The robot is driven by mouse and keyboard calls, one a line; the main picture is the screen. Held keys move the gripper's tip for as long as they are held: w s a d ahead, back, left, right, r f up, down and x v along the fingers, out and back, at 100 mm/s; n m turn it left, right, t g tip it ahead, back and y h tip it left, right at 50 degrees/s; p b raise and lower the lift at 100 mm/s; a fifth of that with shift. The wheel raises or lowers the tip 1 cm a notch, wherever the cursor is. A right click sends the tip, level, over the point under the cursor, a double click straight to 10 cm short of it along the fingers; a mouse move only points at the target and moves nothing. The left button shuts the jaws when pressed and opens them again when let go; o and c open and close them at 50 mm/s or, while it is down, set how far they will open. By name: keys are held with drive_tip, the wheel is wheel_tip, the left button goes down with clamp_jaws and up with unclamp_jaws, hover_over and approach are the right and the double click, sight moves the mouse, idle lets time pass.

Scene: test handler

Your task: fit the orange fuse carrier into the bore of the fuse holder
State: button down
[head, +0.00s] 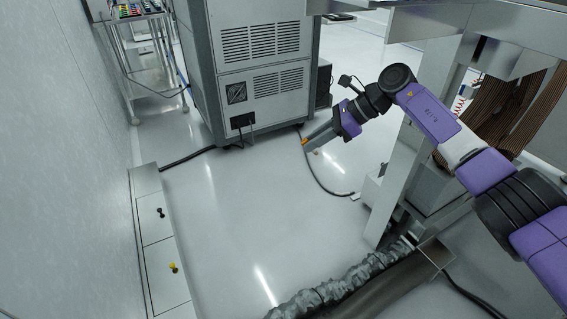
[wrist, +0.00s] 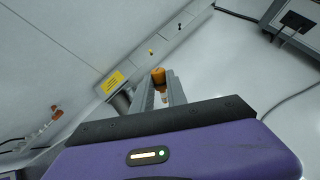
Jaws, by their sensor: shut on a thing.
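My gripper (head: 316,137) is shut on the orange fuse carrier (head: 305,141) and holds it in the air over the floor, in front of the grey cabinet. In the wrist view the fuse carrier (wrist: 158,76) sticks out from between the fingertips of my gripper (wrist: 160,92), its orange cap outward. The grey cabinet (head: 265,105) has a black inlet panel (head: 243,121) low on its face, apart from the carrier. The panel also shows in the wrist view (wrist: 298,21) at the upper right. I cannot make out the fuse holder's bore.
A black cable (head: 322,184) runs on the floor below my gripper. A low wall ledge (head: 160,240) with a black fitting (head: 160,212) and a yellow fitting (head: 173,267) is at the left. A steel frame (head: 405,165) stands at the right. The middle floor is clear.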

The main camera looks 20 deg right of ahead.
drive_tip(key=s+d+f+m+t+h+b, duration=0.1)
drive_tip(key=d+f+m+t+h, duration=0.2)
drive_tip(key=d, duration=0.5)
drive_tip(key=s+d+f+m+t+h+b, duration=0.1)
drive_tip(key=s+d+f+m+t+b, duration=0.2)
drive_tip(key=d, duration=0.6)
drive_tip(key=d+f+m+t+h, duration=0.2)
drive_tip(key=d+m, duration=0.3)
drive_tip(key=d, duration=0.3)
drive_tip(key=s+d+f+m+t+h+b, duration=0.1)
drive_tip(key=s+d+f+m+h, duration=0.3)
drive_tip(key=s+d, duration=0.4)
drive_tip(key=s+d+f+m+t+h, duration=0.1)
drive_tip(key=s+d+f+m+h, duration=0.4)
drive_tip(key=d, duration=0.9)
drive_tip(key=shift+s+d+f+h+b, duration=0.15)
drive_tip(key=shift+s+f+h+b, duration=0.2)
drive_tip(key=shift+s+f+h, duration=1)
drive_tip(key=shift+s+r+t+h, duration=0.1)
drive_tip(key=shift+r+t+h, duration=0.15)
drive_tip(key=shift+h, duration=0.2)
drive_tip(key=shift+t, duration=0.45)
